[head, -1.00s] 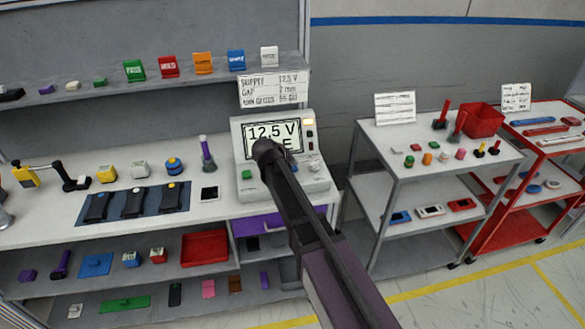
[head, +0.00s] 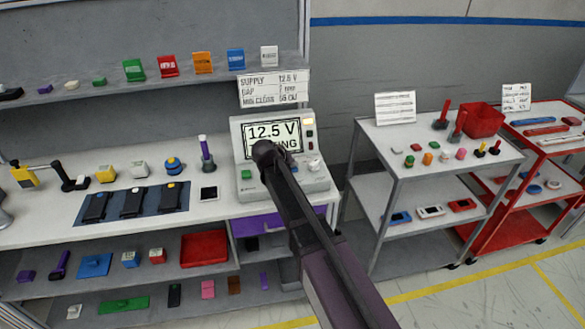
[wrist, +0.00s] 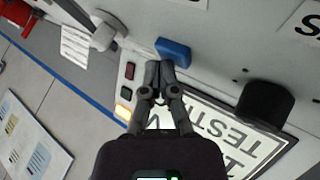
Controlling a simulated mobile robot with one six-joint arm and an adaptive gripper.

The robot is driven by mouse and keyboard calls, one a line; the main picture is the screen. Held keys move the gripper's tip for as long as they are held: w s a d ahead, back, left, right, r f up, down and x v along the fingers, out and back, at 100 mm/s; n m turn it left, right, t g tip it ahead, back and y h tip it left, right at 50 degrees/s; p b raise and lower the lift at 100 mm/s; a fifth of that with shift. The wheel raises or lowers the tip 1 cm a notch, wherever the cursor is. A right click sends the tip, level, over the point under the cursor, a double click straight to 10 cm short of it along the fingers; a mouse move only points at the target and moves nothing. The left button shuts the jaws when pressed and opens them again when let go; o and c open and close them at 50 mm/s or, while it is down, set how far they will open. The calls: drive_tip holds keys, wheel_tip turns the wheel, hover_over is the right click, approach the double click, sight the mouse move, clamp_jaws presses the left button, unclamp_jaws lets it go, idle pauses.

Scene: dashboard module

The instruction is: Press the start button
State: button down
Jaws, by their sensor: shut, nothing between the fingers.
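The tester (head: 240,150) is a pale console on the bench with a lit screen (head: 266,132) reading 12.5 V above a partly hidden word ending in "ING". A green button (head: 246,174) sits at its front left. In the wrist view, the screen (wrist: 262,152) shows "TEST". My gripper (wrist: 161,66) is shut and empty, its fingertips close to a blue button (wrist: 174,50); I cannot tell whether they touch it. No start label is readable. My arm hides the middle of the panel in the head view.
A black knob (wrist: 265,102) and a grey-white knob (wrist: 104,31) stand either side of my fingers. An amber lamp (wrist: 123,113) glows beside the screen. A grey cart (head: 365,130) with small parts stands to the right of the bench.

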sight(293, 169)
idle(0.6)
drive_tip(key=shift+r+p, duration=0.8)
drive_tip(key=shift+p, duration=0.05)
drive_tip(key=shift+r+p, duration=2.5)
drive_tip(key=s+d+f+m+g+y, duration=0.1)
drive_tip(key=s+d+g, duration=0.3)
drive_tip(key=s+d, duration=0.7)
drive_tip(key=s+d+f+m+g+y, duration=0.1)
drive_tip(key=s+d+f+g+y, duration=0.2)
drive_tip(key=s+d, duration=0.9)
drive_tip(key=shift+s+f+m+g+y, duration=0.35)
drive_tip(key=shift+s+f, duration=0.5)
drive_tip(key=shift+s, duration=0.4)
